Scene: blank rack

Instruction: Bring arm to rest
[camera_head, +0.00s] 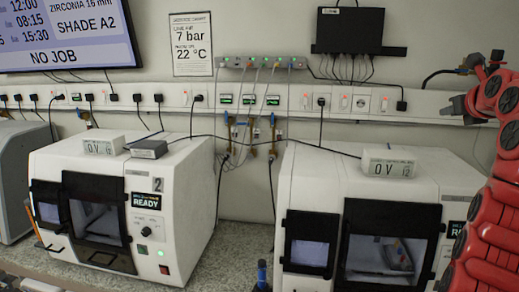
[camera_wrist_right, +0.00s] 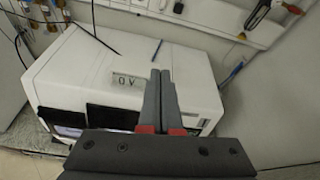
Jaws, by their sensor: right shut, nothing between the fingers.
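My right arm (camera_head: 485,228), red and ribbed, rises along the right edge in the head view, beside the right milling machine (camera_head: 336,180). In the right wrist view my right gripper (camera_wrist_right: 161,75) has its two dark grey fingers together, with red parts at their base and nothing between them. The fingers show in front of a white machine (camera_wrist_right: 110,60) and partly cover the area beside its 0V box (camera_wrist_right: 128,81). I cannot tell from this view how far the fingertips are from the machine. My left gripper does not show.
A second white machine (camera_head: 185,188), marked READY, stands at the left on the speckled counter (camera_head: 240,240). A small blue-topped object (camera_head: 262,272) is at the bottom centre. Cables and a socket rail (camera_head: 420,108) run along the wall behind. A gap separates the machines.

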